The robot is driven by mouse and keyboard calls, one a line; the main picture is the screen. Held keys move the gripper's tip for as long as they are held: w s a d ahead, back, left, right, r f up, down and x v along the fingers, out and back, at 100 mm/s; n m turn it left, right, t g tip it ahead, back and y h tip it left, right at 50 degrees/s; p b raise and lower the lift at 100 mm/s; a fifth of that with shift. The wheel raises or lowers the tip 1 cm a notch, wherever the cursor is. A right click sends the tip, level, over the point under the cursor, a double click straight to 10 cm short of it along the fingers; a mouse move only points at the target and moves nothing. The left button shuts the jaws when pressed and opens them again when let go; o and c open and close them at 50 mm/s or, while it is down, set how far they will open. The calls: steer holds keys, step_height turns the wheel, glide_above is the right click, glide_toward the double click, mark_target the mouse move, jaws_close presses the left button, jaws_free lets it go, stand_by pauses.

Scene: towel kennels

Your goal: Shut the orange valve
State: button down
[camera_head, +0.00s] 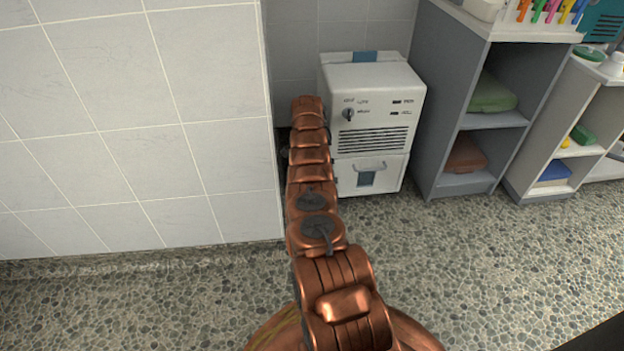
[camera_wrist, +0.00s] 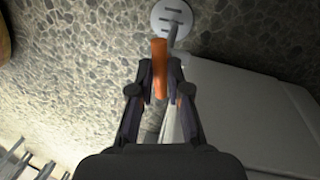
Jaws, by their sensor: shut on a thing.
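The orange valve handle (camera_wrist: 159,58) shows in the wrist view as a short orange bar. My gripper (camera_wrist: 159,88) has its dark fingers on both sides of the handle and is shut on it. A thin pipe (camera_wrist: 175,32) runs beside the handle to a round slotted grey drain cover (camera_wrist: 172,17) on the floor. In the head view my copper-coloured arm reaches forward to the left side of a white machine (camera_head: 372,110); the valve and my gripper are hidden there.
A tiled wall (camera_head: 130,120) stands close on the left of my arm. A grey shelf unit (camera_head: 455,100) with folded towels (camera_head: 490,93) stands to the right of the machine. The pebbled floor (camera_head: 480,270) in front is clear.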

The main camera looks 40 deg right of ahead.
steer(key=shift+s+d+f+m+b, duration=0.1)
steer(key=shift+m+b, duration=0.45)
steer(key=shift+m, duration=0.55)
steer(key=c, duration=1.1)
jaws_free()
steer(key=shift+c, duration=0.2)
steer(key=shift+r, duration=0.2)
step_height(320, 180, up, 10)
steer(key=shift+f, duration=0.15)
